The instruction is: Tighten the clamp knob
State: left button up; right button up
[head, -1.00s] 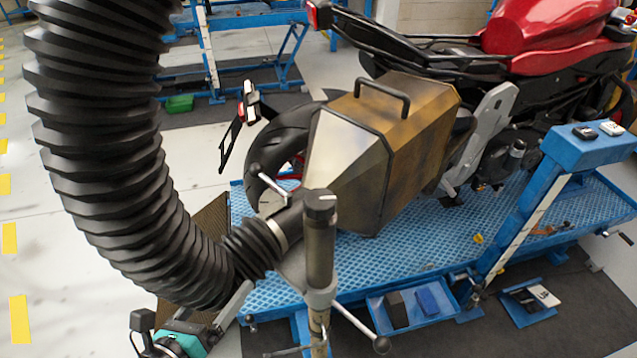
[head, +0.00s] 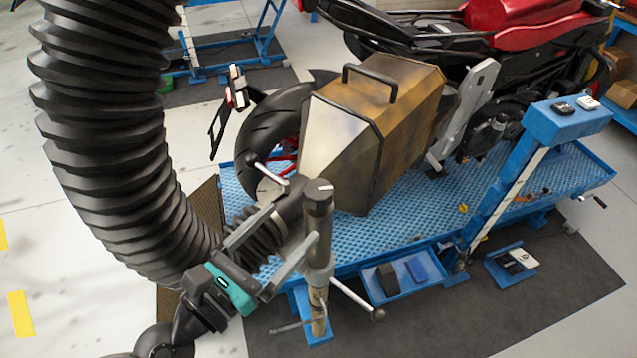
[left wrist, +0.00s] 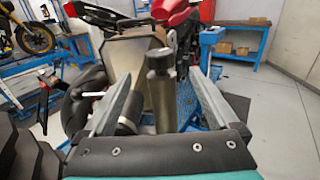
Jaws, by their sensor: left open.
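The upright dark post in the head view has a round knob with a white mark on top (head: 318,190). The knob also shows in the left wrist view (left wrist: 160,60). Lower on the post is a bar with a ball end (head: 378,315). My left gripper (head: 299,221) is open, its fingers pointing at the post below the knob. In the left wrist view the post stands between the two fingertips (left wrist: 165,76), with no clear contact. Which part is the clamp knob I cannot say for certain. My right gripper is not in view.
A red motorcycle (head: 500,40) stands on a blue lift table (head: 430,205). A blue column (head: 520,185) rises at the right.

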aim_at(309, 203)
pick_arm(q)
jog(key=p+x, duration=0.2)
jog(key=x, duration=0.6)
jog(key=shift+p, duration=0.3)
jog(key=shift+w+d, duration=0.4)
jog(key=shift+w, duration=0.05)
jog(key=c, duration=1.4)
